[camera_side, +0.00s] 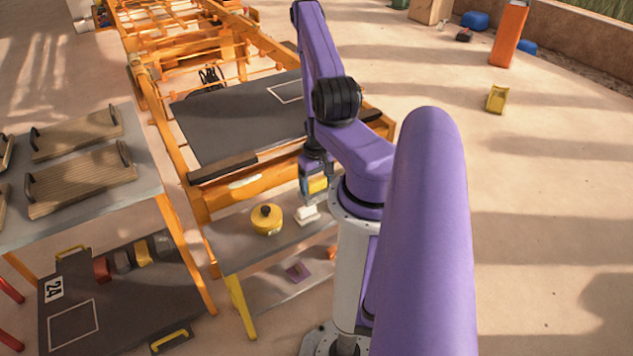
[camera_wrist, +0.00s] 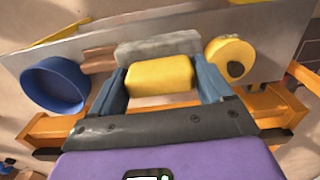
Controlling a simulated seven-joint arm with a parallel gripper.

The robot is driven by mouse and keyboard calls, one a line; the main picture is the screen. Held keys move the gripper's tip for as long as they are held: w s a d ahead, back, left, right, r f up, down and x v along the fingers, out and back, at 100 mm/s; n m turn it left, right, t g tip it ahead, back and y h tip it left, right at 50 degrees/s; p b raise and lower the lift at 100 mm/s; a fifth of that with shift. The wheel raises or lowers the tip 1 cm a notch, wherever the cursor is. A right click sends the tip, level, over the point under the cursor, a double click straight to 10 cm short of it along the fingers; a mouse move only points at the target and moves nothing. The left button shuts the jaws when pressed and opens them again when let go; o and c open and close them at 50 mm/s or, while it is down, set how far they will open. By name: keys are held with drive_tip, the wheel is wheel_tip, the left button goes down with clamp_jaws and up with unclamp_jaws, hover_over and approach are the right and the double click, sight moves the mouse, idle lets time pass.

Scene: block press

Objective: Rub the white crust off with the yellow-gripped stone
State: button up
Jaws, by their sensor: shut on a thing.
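In the side view my gripper (camera_side: 316,192) is above the low grey shelf, just in front of the orange frame. It is shut on the yellow grip (camera_wrist: 160,75) of the stone, which sits between my two blue fingers in the wrist view. A pale grey slab (camera_wrist: 140,50) shows just beyond the yellow grip; it looks like the stone's face. A whitish patch (camera_side: 245,180), likely the white crust, lies on the orange beam (camera_side: 279,166) to the left of my gripper. The stone is apart from this patch. The patch cannot be made out in the wrist view.
On the shelf (camera_side: 236,233) stand a round yellow pot (camera_side: 267,220) and a small white block (camera_side: 307,214). A blue bowl (camera_wrist: 55,83) shows in the wrist view. A dark plate (camera_side: 240,120) tops the orange frame. A bench with wooden trays (camera_side: 82,180) stands left.

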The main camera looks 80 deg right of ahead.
drive_tip(key=w+d, duration=0.4)
drive_tip(key=w, duration=1.1)
drive_tip(key=w+a+r, duration=0.2)
drive_tip(key=w, duration=0.6)
drive_tip(key=w+a+r, duration=0.1)
drive_tip(key=w+r, duration=0.1)
drive_tip(key=w, duration=0.5)
drive_tip(key=shift+f, duration=3.35)
drive_tip(key=shift+s+d+f, duration=0.35)
drive_tip(key=shift+d+f, duration=0.1)
drive_tip(key=shift+f, duration=0.2)
drive_tip(key=shift+c, duration=0.9)
drive_tip(key=shift+s+d, duration=3.4)
drive_tip(key=shift+s, duration=0.1)
drive_tip(key=shift+w+a, duration=3.8)
drive_tip(key=shift+s+d, duration=3.85)
drive_tip(key=shift+s, duration=0.05)
wheel_tip(320, 180, up, 8)
drive_tip(key=shift+w+r, duration=0.15)
